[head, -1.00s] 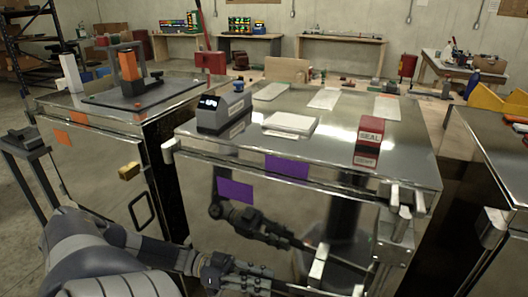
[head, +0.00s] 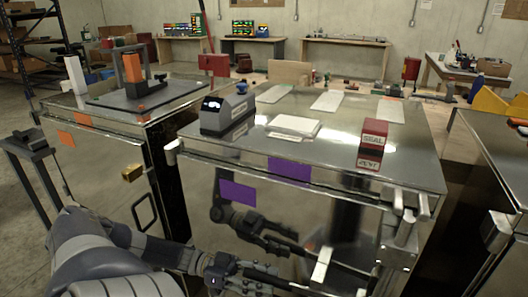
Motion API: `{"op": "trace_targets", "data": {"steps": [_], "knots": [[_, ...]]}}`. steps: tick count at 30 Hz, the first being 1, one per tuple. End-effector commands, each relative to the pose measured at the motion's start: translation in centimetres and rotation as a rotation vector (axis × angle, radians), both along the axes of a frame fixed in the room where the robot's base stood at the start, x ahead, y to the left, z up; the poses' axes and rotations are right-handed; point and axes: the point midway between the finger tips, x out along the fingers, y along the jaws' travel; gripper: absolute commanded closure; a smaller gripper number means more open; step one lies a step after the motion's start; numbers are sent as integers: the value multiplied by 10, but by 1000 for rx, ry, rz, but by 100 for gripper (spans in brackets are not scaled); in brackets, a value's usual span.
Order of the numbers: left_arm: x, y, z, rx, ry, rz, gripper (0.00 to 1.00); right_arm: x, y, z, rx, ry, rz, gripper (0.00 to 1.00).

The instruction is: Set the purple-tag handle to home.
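The middle aluminium trailer box has a purple tag (head: 289,169) on its top edge and another purple tag (head: 238,193) on its shiny door. A light handle piece (head: 321,266) shows low on the door's right side, left of the upright latch rod (head: 398,238). My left gripper (head: 284,279) is low in front of the door, fingers pointing right, a little left of the handle piece. Its fingers look parted and empty, though they are small and dark. The door mirrors my arm and gripper. My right gripper is not in view.
On the middle box lie a grey device (head: 227,112), a white pad (head: 294,126), paper sheets and a red SEAL block (head: 373,142). An orange-tagged box (head: 98,150) stands at left, another metal box (head: 492,180) at right. Narrow gaps separate them.

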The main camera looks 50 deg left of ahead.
Motion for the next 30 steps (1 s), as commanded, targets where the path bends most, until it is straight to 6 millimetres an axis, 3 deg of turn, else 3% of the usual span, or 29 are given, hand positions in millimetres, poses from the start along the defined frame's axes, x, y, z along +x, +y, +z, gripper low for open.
{"op": "trace_targets", "data": {"steps": [14,24,30], "knots": [[-8,10,-3,4,9,0,59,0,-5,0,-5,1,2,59],[-48,68,-3,5,8,3,59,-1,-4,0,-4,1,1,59],[-64,91,-3,4,5,3,59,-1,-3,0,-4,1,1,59]]}}
